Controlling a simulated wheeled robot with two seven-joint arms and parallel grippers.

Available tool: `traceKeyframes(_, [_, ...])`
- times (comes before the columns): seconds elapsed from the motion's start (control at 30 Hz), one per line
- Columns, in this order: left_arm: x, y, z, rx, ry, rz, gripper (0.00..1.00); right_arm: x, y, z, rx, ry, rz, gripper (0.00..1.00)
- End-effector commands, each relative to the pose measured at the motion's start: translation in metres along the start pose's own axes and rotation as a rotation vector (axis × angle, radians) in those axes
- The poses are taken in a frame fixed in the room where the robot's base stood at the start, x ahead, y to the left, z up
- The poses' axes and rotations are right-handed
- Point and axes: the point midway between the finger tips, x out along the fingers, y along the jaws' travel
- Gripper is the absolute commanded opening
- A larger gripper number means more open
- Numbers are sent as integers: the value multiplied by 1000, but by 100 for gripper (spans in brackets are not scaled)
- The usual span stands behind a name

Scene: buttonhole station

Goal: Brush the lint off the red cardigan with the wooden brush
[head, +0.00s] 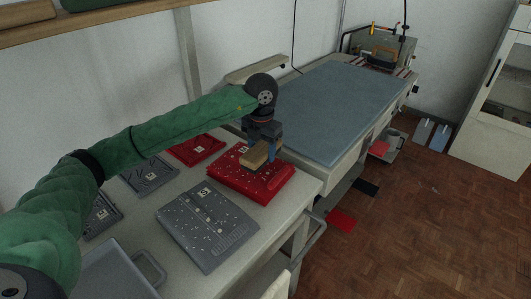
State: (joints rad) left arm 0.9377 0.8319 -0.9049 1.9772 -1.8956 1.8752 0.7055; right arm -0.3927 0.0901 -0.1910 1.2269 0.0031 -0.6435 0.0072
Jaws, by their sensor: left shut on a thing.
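The red cardigan (261,188) lies folded on the pale table, with pale specks of lint on its top and front. My left gripper (264,148) is above the cardigan, pointing down, shut on the wooden brush (255,156). The brush is a light tan block, low over the back part of the cardigan. I cannot tell whether it touches the cloth. My right gripper does not show.
A folded grey garment (207,226), also speckled, lies left of the cardigan. A blue-grey padded table (335,105) adjoins at the right. Red and dark pieces lie on the floor.

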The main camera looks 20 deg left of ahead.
Motion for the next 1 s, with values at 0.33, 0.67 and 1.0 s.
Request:
traceKeyframes(0.33, [-1, 13, 0, -1, -1, 1, 36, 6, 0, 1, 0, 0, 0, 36])
traceKeyframes(0.67, [-2, 24, 0, -1, -1, 0, 36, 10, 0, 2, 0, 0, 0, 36])
traceKeyframes(1.0, [-4, 40, 0, -1, -1, 0, 36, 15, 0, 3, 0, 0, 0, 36])
